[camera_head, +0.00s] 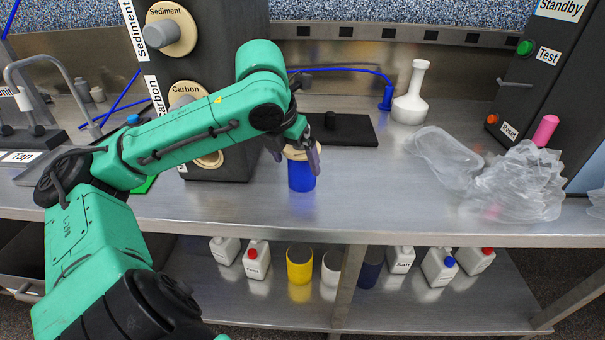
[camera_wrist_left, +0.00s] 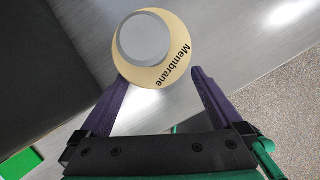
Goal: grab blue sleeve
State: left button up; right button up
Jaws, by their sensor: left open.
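The blue sleeve (camera_head: 301,178) stands upright on the steel bench, near its front edge. A beige top sits on it, partly hidden by my gripper in the head view. In the left wrist view this beige top (camera_wrist_left: 171,68) is seen from above, marked "Membrane", with a grey round knob; the blue side is hidden there. My left gripper (camera_head: 294,156) is open at the sleeve's top, with a finger on either side in the head view. In the left wrist view its purple fingers (camera_wrist_left: 160,78) reach the near edge of the top. Whether they touch is unclear. My right gripper is not in view.
A dark block (camera_head: 235,110) with "Sediment" and "Carbon" discs stands behind to the left. A black plate (camera_head: 345,130) lies behind the sleeve. Crumpled clear plastic (camera_head: 515,185) lies to the right. The lower shelf holds bottles, a yellow cylinder (camera_head: 299,266) and a dark blue cylinder (camera_head: 369,273).

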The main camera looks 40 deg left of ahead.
aim_at(300, 174)
pick_arm(q)
jog(key=x, duration=0.4)
jog(key=p+x, duration=0.1)
jog(key=x, duration=0.1)
jog(key=shift+w+a+f, duration=0.2)
jog(key=shift+a+f, duration=0.05)
jog(key=shift+a, duration=0.05)
jog(key=shift+w+f, duration=0.1)
jog(key=shift+f, duration=0.1)
jog(key=c, duration=1.2)
jog(key=shift+r, duration=0.1)
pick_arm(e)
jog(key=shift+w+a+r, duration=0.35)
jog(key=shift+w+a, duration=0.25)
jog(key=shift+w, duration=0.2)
pick_arm(q)
jog(key=shift+a+r, duration=0.1)
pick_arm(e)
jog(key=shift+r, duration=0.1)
